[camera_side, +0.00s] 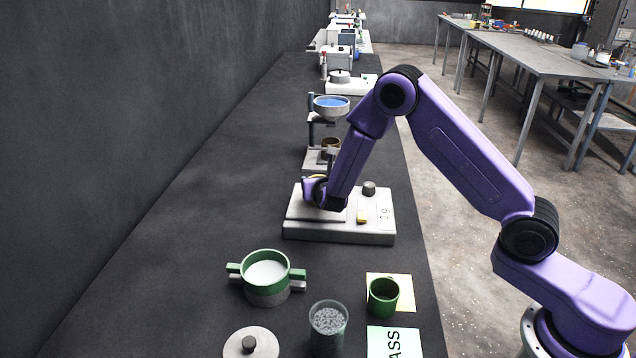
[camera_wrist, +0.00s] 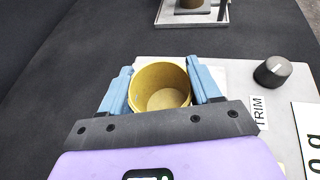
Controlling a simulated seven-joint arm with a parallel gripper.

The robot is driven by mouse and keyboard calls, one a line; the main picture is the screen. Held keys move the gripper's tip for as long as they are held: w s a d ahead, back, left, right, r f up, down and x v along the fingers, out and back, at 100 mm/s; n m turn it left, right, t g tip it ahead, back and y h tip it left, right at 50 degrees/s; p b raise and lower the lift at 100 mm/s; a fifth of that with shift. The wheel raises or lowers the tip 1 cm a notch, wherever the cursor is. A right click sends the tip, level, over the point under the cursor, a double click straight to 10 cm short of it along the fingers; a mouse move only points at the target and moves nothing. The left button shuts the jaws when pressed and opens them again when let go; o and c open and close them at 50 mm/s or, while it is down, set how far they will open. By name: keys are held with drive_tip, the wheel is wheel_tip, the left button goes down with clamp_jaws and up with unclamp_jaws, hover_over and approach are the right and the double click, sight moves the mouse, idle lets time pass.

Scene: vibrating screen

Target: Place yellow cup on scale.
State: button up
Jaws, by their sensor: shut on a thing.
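The yellow cup (camera_wrist: 160,86) is upright and looks empty in the wrist view, between the two blue fingers of my gripper (camera_wrist: 163,88), which is shut on it. In the side view only a bit of its yellow rim (camera_side: 316,177) shows behind my gripper (camera_side: 316,192). The scale (camera_side: 350,236) is a pale, flat box with a plate on its left and a dark knob on its right. My gripper and the cup are over the plate side. I cannot tell whether the cup's base touches the plate. The scale (camera_wrist: 230,77) also shows in the wrist view, with its knob marked TRIM.
A stand with a blue-filled bowl (camera_side: 332,107) is behind the scale, with a brownish cup (camera_side: 330,143) below it. In front are a green-handled pot (camera_side: 265,278), a green cup (camera_side: 383,298), a grey glass (camera_side: 327,325) and a lid (camera_side: 250,345). The left bench is clear.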

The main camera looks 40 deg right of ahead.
drive_tip(key=shift+f, duration=0.15)
drive_tip(key=o, duration=1)
drive_tip(key=shift+o, duration=0.2)
drive_tip(key=shift+s+a+r, duration=0.15)
drive_tip(key=shift+r, duration=0.1)
drive_tip(key=v, duration=1.1)
drive_tip(key=shift+s+r, duration=0.2)
drive_tip(key=shift+s, duration=0.1)
